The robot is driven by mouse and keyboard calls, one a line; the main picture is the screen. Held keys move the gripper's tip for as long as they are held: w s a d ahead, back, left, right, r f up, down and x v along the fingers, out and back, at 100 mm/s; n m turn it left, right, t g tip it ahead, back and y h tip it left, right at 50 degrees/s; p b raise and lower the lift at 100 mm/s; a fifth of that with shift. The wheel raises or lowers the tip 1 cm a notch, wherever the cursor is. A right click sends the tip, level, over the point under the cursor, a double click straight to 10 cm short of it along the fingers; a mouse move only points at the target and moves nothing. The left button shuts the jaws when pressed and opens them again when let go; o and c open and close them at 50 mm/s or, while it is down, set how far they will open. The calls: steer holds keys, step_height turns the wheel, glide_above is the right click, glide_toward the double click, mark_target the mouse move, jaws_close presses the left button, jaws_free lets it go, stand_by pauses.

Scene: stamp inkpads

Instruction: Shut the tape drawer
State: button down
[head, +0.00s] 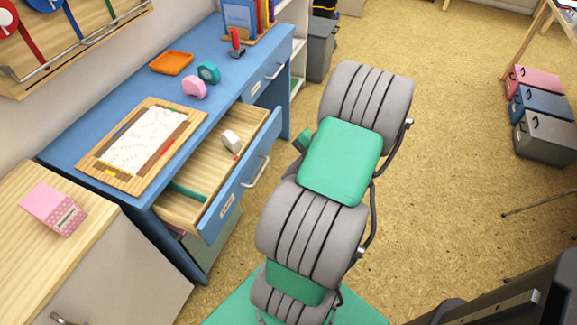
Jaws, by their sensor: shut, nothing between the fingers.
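The open drawer (236,192) of the blue desk (75,128) is pulled well out, toward the right of the picture. Its blue front has a silver handle (257,172) and a small label too small to read. Inside its wooden box lie a white roll-like thing (231,141) and a dark green strip (187,192). My grey and green arm stands close to the right of the drawer front, with a strip of floor showing between them. My gripper does not show; the arm's far end is hidden or out of the picture.
A closed drawer (268,76) sits farther along the desk. On top are a wooden board with paper (150,138), pink (194,87) and green (209,72) tape dispensers, an orange tray (171,63) and a red-handled stamp (236,40). A wooden-topped cabinet (100,235) stands near left.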

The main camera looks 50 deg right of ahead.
steer(key=w+a+f, duration=0.3)
steer(key=w+a, duration=0.1)
steer(key=w, duration=0.1)
steer(key=shift+w+a+f+p, duration=0.2)
steer(key=shift+w+f+p, duration=0.05)
steer(key=shift+w+p, duration=0.1)
